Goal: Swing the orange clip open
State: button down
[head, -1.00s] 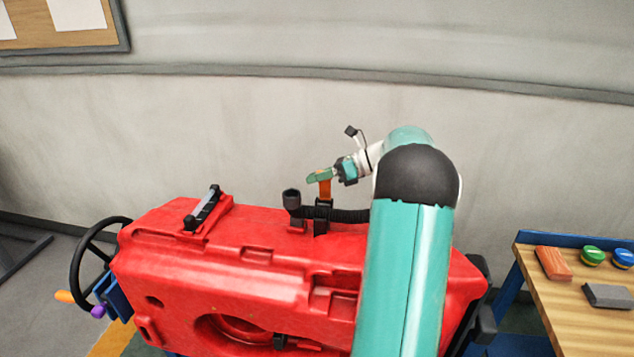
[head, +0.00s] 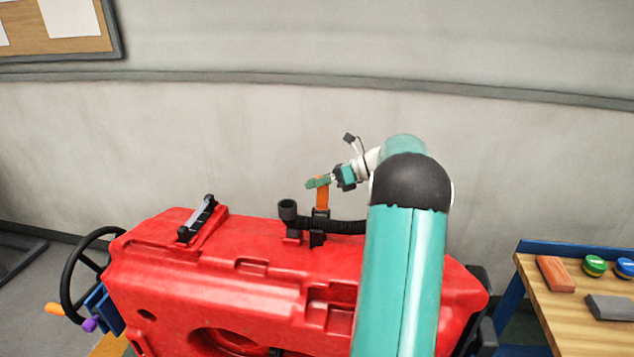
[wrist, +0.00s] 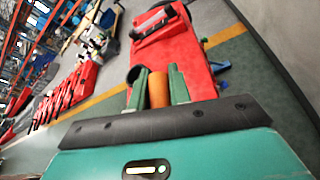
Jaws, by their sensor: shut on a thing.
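The orange clip (head: 322,196) stands upright on top of the red tank (head: 250,262), on a black mount beside the black corrugated hose (head: 335,226). My gripper (head: 318,182) is at the clip's upper end, reaching in from the right. In the wrist view the orange clip (wrist: 158,90) sits between the two green fingers of my gripper (wrist: 158,88), which are shut on it. Part of the hose and the tank's right side are hidden behind my arm in the head view.
A black hose end (head: 288,210) stands just left of the clip. A black handle (head: 197,218) and a black handwheel (head: 85,270) are further left. A wooden table (head: 565,310) with blocks and round-lidded items stands at the right. The wall is behind the tank.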

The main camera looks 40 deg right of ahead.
jog(key=shift+s, duration=0.1)
jog(key=c, duration=1.3)
grip_release()
jog(key=shift+r, duration=0.1)
jog(key=v, duration=1.3)
jog(key=shift+s+d, duration=0.2)
jog(key=shift+d, duration=0.05)
jog(key=shift+r, duration=0.1)
jog(key=shift+a, duration=0.1)
